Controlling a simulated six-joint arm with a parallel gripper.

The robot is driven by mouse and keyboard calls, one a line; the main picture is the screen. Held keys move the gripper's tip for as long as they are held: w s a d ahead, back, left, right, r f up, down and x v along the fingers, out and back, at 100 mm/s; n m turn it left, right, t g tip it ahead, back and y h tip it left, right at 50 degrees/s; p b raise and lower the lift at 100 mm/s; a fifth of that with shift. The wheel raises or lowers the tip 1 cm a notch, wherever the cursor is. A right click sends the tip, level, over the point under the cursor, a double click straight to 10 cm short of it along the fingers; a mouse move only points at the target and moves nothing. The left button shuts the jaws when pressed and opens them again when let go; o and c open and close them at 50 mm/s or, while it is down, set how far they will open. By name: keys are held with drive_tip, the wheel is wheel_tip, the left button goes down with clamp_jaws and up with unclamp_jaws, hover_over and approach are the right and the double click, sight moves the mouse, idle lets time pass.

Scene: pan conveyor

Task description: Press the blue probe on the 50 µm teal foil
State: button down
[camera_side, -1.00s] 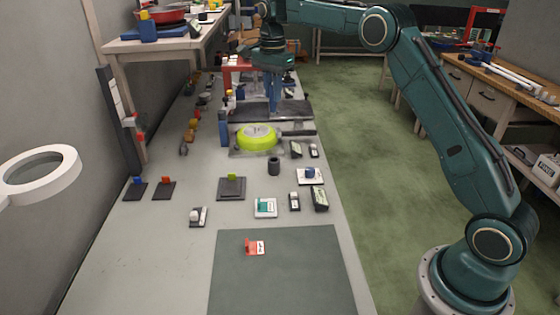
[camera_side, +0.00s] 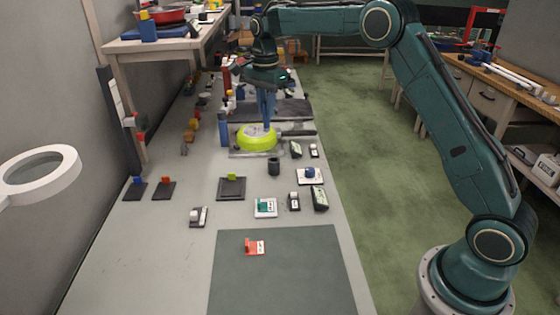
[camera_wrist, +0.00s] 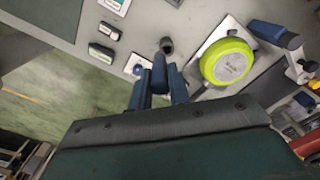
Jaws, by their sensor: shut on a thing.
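My gripper (camera_side: 266,120) points down at the yellow-green round pan, overlapping its back right edge in the side view; how high it is above the pan is unclear. In the wrist view my gripper (camera_wrist: 159,78) is shut on a dark blue cylinder, the blue probe (camera_wrist: 159,70), held between its two blue fingers. The probe's lower tip is hard to make out. The teal foil piece (camera_side: 263,206) sits on a small white card in front, towards the camera and well away from my gripper. Its thickness label is too small to read.
The yellow-green pan (camera_side: 256,138) has a handle pointing right. A black cup (camera_side: 274,166) stands in front of it. A blue piece on a white card (camera_side: 311,174), dark blocks (camera_side: 320,199) and a red piece (camera_side: 254,247) stand around. The green mat (camera_side: 285,285) is mostly clear.

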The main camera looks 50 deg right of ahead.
drive_tip(key=s+a+f, duration=0.8)
drive_tip(key=a+f, duration=0.1)
drive_tip(key=a, duration=0.1)
drive_tip(key=shift+s, duration=0.25)
drive_tip(key=shift+a+f, duration=0.1)
drive_tip(key=shift+f, duration=0.2)
drive_tip(key=shift+f, duration=2.8)
drive_tip(key=shift+f, duration=0.6)
wheel_tip(320, 180, up, 7)
idle(1.1)
